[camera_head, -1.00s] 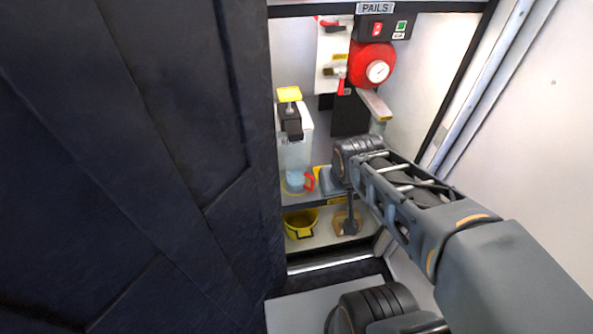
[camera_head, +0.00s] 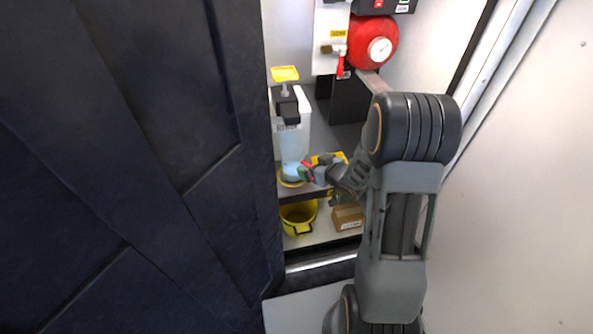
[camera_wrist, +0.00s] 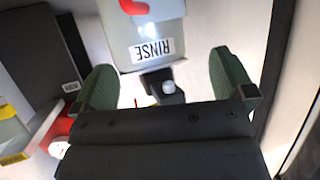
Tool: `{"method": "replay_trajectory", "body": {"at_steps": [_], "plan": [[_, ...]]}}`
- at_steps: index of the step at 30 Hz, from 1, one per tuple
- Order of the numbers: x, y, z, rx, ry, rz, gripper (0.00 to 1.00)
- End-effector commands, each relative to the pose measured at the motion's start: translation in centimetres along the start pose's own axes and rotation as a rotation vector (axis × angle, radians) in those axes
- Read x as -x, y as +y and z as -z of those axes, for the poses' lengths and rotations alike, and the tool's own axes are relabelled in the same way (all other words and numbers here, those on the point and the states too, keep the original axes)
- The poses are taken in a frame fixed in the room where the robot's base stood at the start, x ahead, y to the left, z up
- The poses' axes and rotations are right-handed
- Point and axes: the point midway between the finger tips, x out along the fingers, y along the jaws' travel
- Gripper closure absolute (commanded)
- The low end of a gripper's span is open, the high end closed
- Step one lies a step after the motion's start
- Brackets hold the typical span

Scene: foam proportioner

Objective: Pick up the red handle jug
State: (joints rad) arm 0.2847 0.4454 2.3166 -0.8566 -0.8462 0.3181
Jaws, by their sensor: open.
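The jug (camera_head: 292,170) is pale, bluish and translucent, and stands on the shelf under the tank's black valve. Its red handle (camera_head: 307,164) faces right and is partly covered by my gripper (camera_head: 312,172), which is close on its right. In the wrist view, the red handle (camera_wrist: 134,7) is cut off by the top edge, and the jug's body is mostly out of frame. My gripper (camera_wrist: 163,65) has its two green fingers wide apart with nothing held between them. The handle appears beyond the fingertips; contact cannot be told.
A yellow bucket (camera_head: 298,218) and cardboard box (camera_head: 348,217) sit below. A dark panel (camera_head: 140,170) fills the left.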

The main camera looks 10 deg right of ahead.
Motion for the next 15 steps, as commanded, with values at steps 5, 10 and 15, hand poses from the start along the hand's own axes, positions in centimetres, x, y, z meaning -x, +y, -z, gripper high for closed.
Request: {"method": "replay_trajectory", "body": {"at_steps": [5,10,15], "plan": [[-3.4,-0.1,-0.1,0.002,-0.001,0.003,0.00],[-5.4,0.0,-0.1,0.002,-0.002,0.001,0.00],[-6.1,0.0,0.0,0.001,-0.001,-0.001,0.00]]}}
